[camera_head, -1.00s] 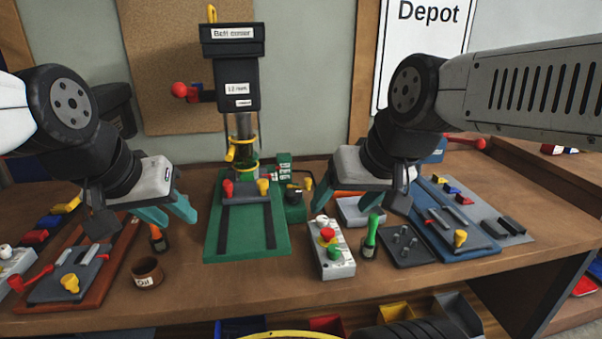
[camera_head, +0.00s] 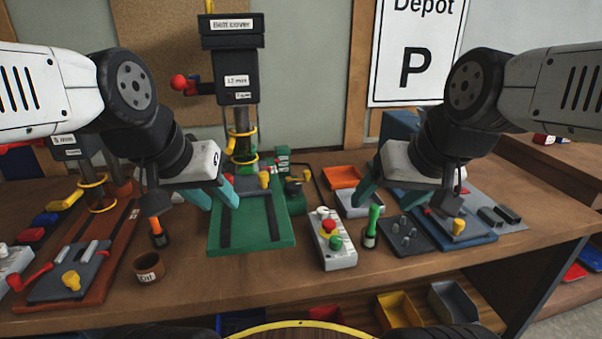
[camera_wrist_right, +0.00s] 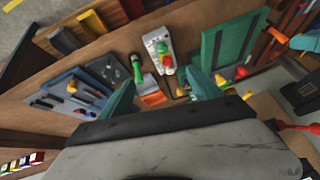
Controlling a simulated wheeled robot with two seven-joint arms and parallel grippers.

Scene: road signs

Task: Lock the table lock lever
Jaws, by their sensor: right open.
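The middle drill press (camera_head: 232,90) has a green table (camera_head: 275,235) with dark slots. A yellow lever (camera_head: 232,143) sits on its column, and a yellow knob (camera_head: 264,179) stands at the table's back. I cannot tell which part is the table lock lever. My left gripper (camera_head: 214,197) is open over the table's left back part, its fingers apart with nothing between them; it hides part of the table. My right gripper (camera_head: 385,195) is open and empty to the right of the table, above the grey tray; both its fingers show in the right wrist view (camera_wrist_right: 163,95).
A control box (camera_head: 331,240) with red and green buttons and a green-handled brush (camera_head: 372,226) stand right of the table. A brown cup (camera_head: 147,269) and an orange-handled tool (camera_head: 158,233) stand left. A blue plate (camera_head: 470,236) lies at right. The front bench strip is clear.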

